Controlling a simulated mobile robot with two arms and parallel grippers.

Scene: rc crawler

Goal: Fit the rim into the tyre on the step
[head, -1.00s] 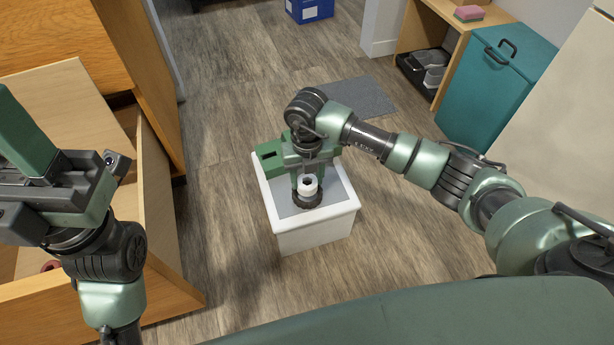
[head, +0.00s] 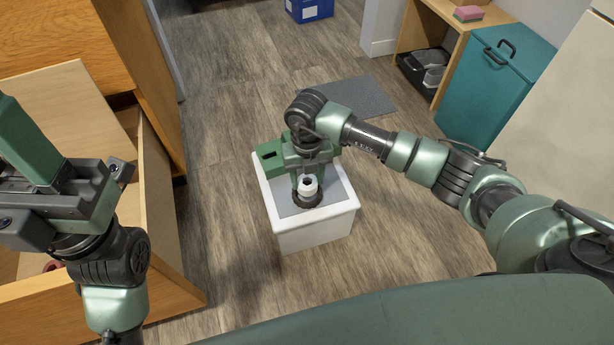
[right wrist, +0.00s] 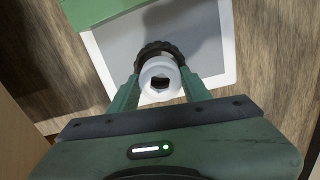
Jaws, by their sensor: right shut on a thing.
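The white rim (head: 308,188) is held by my right gripper (head: 305,182) above the step. The right wrist view also shows the rim (right wrist: 160,78) between the two green fingers of my right gripper (right wrist: 160,88), which are shut on it. The black tyre (head: 301,203) lies on the grey top of the white step (head: 318,238). In the right wrist view the tyre (right wrist: 153,47) is partly hidden behind the rim. I cannot tell whether rim and tyre touch. My left gripper (head: 50,185) is at the left, away from the step; its fingertip gap is unclear.
An open wooden drawer (head: 155,215) is at the left, below my left arm. A grey mat (head: 358,96) lies on the floor behind the step. A teal cabinet (head: 495,85) stands at the right. The wooden floor around the step is clear.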

